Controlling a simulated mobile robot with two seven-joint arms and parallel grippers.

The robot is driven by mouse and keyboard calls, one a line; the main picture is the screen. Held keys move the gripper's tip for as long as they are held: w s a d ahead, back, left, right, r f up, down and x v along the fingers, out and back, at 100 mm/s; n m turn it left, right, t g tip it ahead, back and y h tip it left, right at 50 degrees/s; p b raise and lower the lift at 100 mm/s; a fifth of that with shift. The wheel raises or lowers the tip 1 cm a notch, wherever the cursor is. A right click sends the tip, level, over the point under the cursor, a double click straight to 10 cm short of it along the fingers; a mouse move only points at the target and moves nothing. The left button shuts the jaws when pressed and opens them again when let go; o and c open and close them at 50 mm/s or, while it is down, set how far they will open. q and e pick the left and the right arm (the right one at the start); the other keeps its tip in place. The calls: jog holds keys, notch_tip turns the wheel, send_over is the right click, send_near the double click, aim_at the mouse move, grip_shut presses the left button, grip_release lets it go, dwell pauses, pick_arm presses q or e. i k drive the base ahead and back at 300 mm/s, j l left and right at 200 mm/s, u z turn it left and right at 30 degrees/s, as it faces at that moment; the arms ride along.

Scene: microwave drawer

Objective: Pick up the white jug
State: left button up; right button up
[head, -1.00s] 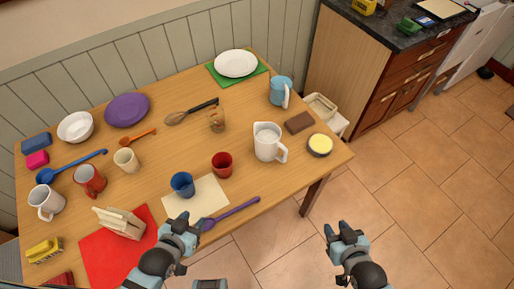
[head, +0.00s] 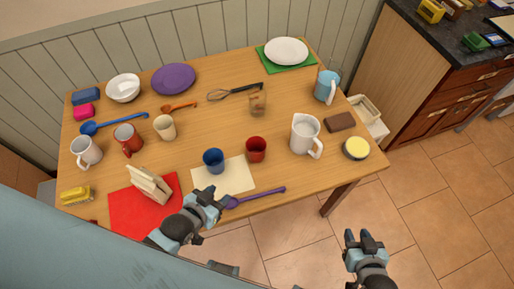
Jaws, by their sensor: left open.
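The white jug (head: 304,134) stands upright on the right part of the wooden table, its handle toward the front right. My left gripper (head: 211,200) is open and empty at the table's front edge, left of the jug and nearer to me, by the cream mat. My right gripper (head: 364,240) is off the table over the floor, in front of and to the right of the jug. Its fingers look apart, with nothing between them.
A red cup (head: 256,149), a brown block (head: 340,121), a yellow-topped round tin (head: 356,148) and a light-blue jug (head: 327,86) stand around the white jug. A purple spoon (head: 256,197) lies at the front edge. A blue-grey surface (head: 90,250) fills the lower left.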

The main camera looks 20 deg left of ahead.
aim_at(306, 127)
jog(key=k+u, duration=0.1)
jog(key=u, duration=0.25)
jog(key=k+l+u, duration=0.1)
jog(key=u, duration=0.25)
jog(key=k+u, duration=0.2)
jog(key=u, duration=0.15)
